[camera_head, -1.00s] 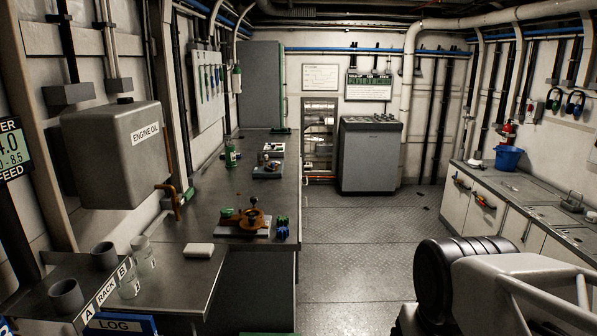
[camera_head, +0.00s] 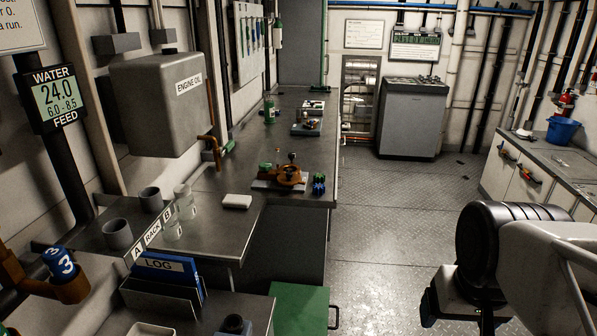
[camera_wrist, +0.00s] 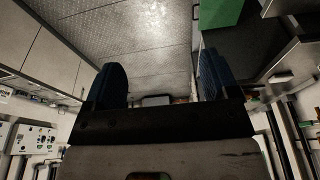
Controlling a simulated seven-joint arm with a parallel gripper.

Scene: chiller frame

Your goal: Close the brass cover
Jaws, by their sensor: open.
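An orange-brown, brass-like fitting (camera_head: 290,176) with a dark knob on top sits on a pale plate (camera_head: 265,185) on the left workbench. It may carry the brass cover, but it is too small to tell whether a lid is open or shut. My gripper (camera_wrist: 160,80) shows in the wrist view with its two dark blue fingers wide apart and nothing between them. It faces the floor and far wall, away from the fitting. In the head view my arm is at the lower right, well apart from the bench.
A blue valve-like part (camera_head: 319,188) and a white block (camera_head: 237,201) lie near the fitting. The engine oil tank (camera_head: 160,105) hangs above the bench's left side. Glass jars (camera_head: 185,205) and a LOG holder (camera_head: 165,280) stand nearer. The floor (camera_head: 385,200) between bench and right counter is clear.

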